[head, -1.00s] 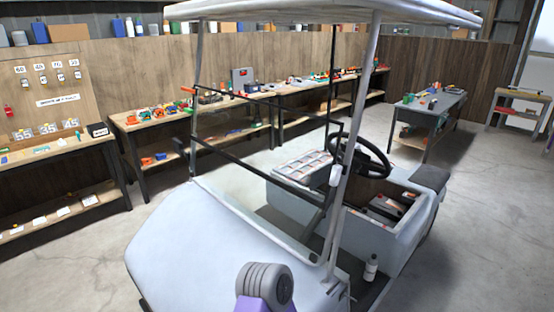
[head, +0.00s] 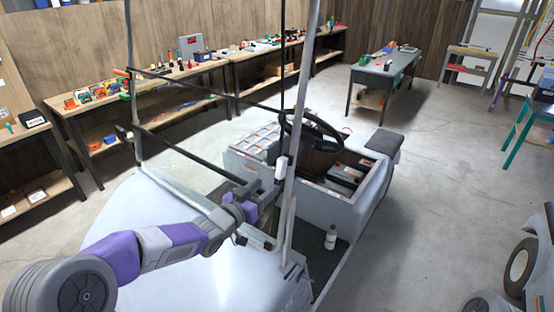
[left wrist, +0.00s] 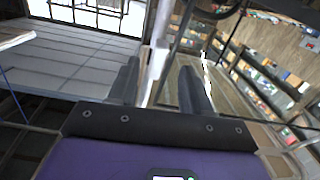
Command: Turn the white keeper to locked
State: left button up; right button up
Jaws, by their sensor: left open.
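The white keeper (head: 281,168) is a small pale piece on the cart's near roof post (head: 299,130), beside the steering wheel. Its exact turn is too small to read. My left gripper (head: 272,187) reaches over the cart's front to just below and left of the keeper, and its fingertips are hard to make out there. In the left wrist view the two dark fingers (left wrist: 160,85) stand apart with a pale upright post (left wrist: 156,62) beyond the gap. I cannot tell whether they touch it. My right gripper is not in view.
The cart has a black steering wheel (head: 316,130) and dark bars (head: 200,160) across its front. A white bottle (head: 331,237) stands on its floor. Workbenches (head: 140,92) line the wall, and a grey table (head: 385,65) stands behind.

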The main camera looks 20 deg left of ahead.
aim_at(279, 165)
pick_arm(q)
jog(key=shift+m+t+h, duration=0.3)
jog(key=shift+m, duration=0.1)
jog(key=w+r, duration=0.1)
jog(key=w, duration=0.1)
jog(key=w+d+r, duration=0.1)
jog(key=w, duration=0.1)
jog(key=w+d+r+p, duration=0.1)
jog(key=w, duration=0.2)
jog(key=shift+d+r, duration=0.2)
grip_shut()
